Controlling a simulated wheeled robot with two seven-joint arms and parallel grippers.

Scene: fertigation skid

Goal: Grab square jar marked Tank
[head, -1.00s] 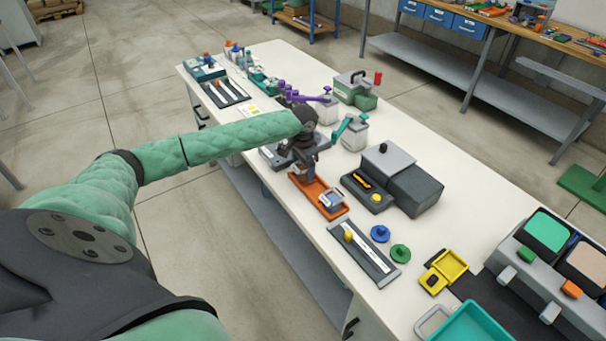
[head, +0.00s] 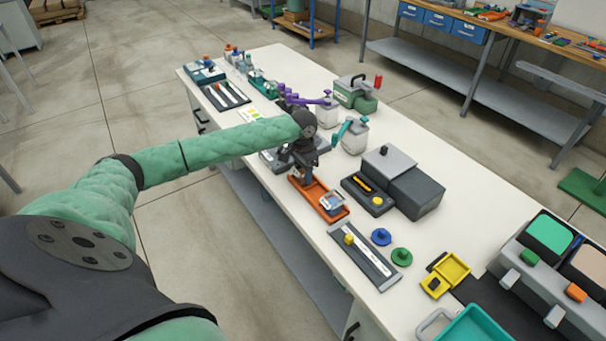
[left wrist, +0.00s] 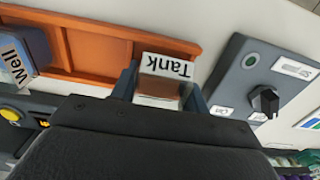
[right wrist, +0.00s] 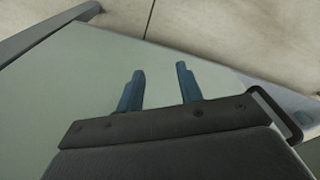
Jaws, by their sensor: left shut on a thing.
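The square jar marked Tank (left wrist: 163,76) shows in the left wrist view, its white label and brownish body between the two blue fingers of my left gripper (left wrist: 158,88). The left gripper is shut on it, above the end of the orange tray (left wrist: 95,46). In the head view my left gripper (head: 303,172) is over the far end of the orange tray (head: 318,200), and the Tank jar is mostly hidden there. A jar marked Well (left wrist: 22,55) stands at the tray's other end. My right gripper (right wrist: 158,90) is open and empty.
A grey panel with a black knob (left wrist: 265,103) lies beside the tray. A dark grey instrument (head: 415,190) and white dispensers with purple and teal levers stand nearby. A long slider panel (head: 363,255) lies at the front.

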